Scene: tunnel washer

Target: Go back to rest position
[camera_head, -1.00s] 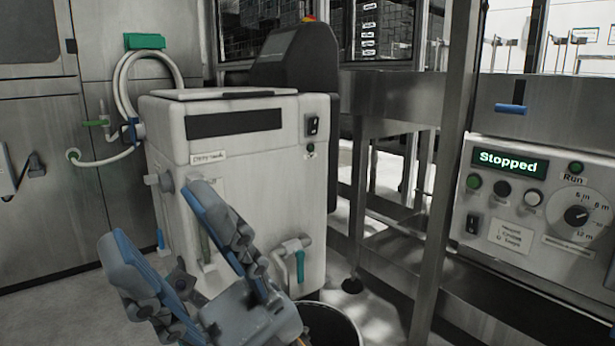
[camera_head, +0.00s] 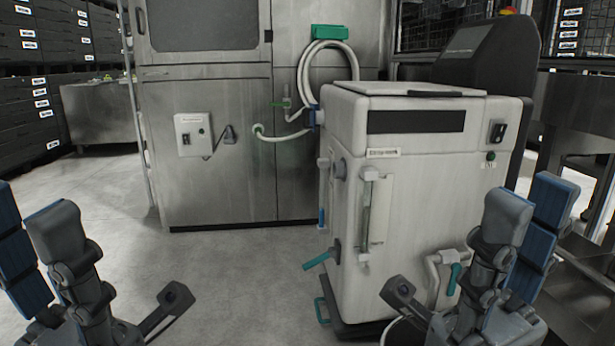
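My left gripper (camera_head: 30,215) is at the lower left edge of the head view. Its grey finger and blue-padded finger stand apart, with nothing between them. My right gripper (camera_head: 531,200) is at the lower right, in front of the white machine's right side. Its grey finger and blue-padded finger are also apart and empty. Both grippers point upward, and the lower parts of both arms are cut off by the bottom of the picture.
A white cabinet machine (camera_head: 425,215) with turquoise handles stands right of centre. A steel wall cabinet (camera_head: 215,185) with a hose and control box is behind. Black crates (camera_head: 45,120) and a steel table (camera_head: 95,115) are at the far left.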

